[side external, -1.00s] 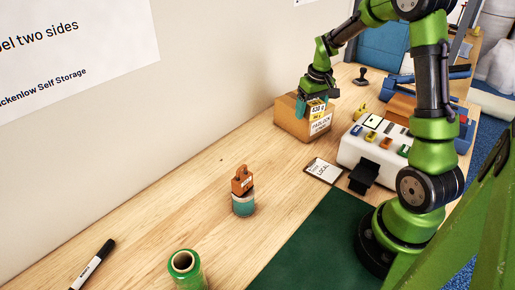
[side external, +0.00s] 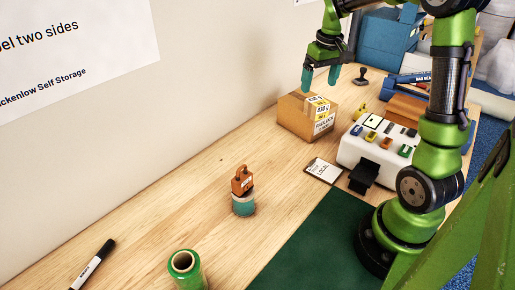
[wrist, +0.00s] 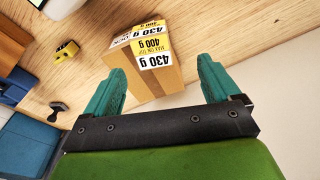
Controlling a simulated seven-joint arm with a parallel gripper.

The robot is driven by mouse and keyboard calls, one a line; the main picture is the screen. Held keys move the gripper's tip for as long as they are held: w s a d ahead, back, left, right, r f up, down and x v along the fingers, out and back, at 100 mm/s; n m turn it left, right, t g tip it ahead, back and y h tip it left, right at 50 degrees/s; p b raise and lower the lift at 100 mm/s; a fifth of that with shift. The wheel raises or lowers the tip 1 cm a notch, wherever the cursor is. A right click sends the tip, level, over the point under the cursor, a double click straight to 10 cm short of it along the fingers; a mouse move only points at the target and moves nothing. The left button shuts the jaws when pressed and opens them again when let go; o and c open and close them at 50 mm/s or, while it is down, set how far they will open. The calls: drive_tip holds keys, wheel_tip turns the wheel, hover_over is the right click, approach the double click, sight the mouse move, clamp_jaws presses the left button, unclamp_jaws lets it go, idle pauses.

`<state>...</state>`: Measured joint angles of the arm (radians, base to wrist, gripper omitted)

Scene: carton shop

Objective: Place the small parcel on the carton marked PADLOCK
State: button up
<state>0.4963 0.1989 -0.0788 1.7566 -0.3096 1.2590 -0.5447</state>
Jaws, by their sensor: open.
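The brown carton (side external: 293,122) marked PADLOCK stands upright on the table near the wall. It also shows in the wrist view (wrist: 160,83), with white and yellow labels reading 430 g and MAX ON TOP 400 g near its far edge. I cannot make out a small parcel as a separate box; whether the labelled area on the carton's top is a parcel or only labels is unclear. My gripper (side external: 321,77) is open and empty, above and behind the carton, with its teal fingers (wrist: 165,85) apart and clear of it.
A white unit (side external: 378,150) with coloured pieces, a LOCAL card (side external: 323,171) and a stamp (side external: 361,77) lie nearby. A small yellow item (side external: 361,109) stands right of the carton.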

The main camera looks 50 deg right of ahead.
wheel_tip(320, 180, up, 2)
drive_tip(key=shift+s, duration=0.1)
drive_tip(key=s+a+r+t+y, duration=0.1)
drive_tip(key=s+a+t, duration=0.2)
drive_tip(key=a, duration=0.9)
drive_tip(key=s+a+r+t+y, duration=0.1)
drive_tip(key=s+a+r+t, duration=0.1)
drive_tip(key=s+a, duration=0.6)
drive_tip(key=a+t, duration=0.1)
drive_tip(key=a, duration=0.4)
drive_tip(key=shift+n+y, duration=0.3)
